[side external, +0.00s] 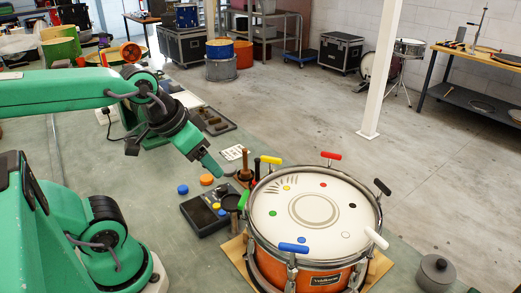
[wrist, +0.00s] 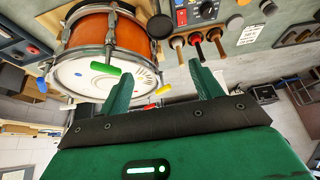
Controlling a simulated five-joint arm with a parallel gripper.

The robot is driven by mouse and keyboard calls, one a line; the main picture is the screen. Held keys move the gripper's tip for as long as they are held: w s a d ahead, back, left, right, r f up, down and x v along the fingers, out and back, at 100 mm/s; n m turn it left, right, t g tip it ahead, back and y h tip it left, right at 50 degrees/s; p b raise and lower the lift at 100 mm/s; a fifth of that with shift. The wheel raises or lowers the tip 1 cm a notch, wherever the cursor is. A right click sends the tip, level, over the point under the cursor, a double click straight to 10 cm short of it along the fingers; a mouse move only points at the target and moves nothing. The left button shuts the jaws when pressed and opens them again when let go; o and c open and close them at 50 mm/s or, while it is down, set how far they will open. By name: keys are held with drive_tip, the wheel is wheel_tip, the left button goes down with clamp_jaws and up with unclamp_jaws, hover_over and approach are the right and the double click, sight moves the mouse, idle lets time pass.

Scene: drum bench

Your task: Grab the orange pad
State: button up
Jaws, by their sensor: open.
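A small orange round pad (side external: 206,180) lies on the bench in the side external view, beside a blue round pad (side external: 183,190). My gripper (side external: 211,166) is above the bench, just above and right of the orange pad in that picture. Its green fingers point down and to the right. In the wrist view my gripper (wrist: 163,82) has its two fingers wide apart with nothing between them.
A drum (side external: 314,215) with coloured handles around its rim stands on the bench to the right. A grey lidded pot (side external: 435,272) sits at the right.

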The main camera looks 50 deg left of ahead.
drive_tip(key=shift+w, duration=0.1)
drive_tip(key=n+g, duration=0.6)
drive_tip(key=n, duration=0.4)
hover_over(206, 177)
drive_tip(key=f, duration=1.6)
drive_tip(key=shift+d+f, duration=0.1)
drive_tip(key=shift+d, duration=0.2)
drive_tip(key=shift+a+f, duration=0.25)
drive_tip(key=shift+f, duration=0.05)
drive_tip(key=shift+f, duration=0.1)
drive_tip(key=shift+f, duration=1.2)
drive_tip(key=shift+f, duration=0.1)
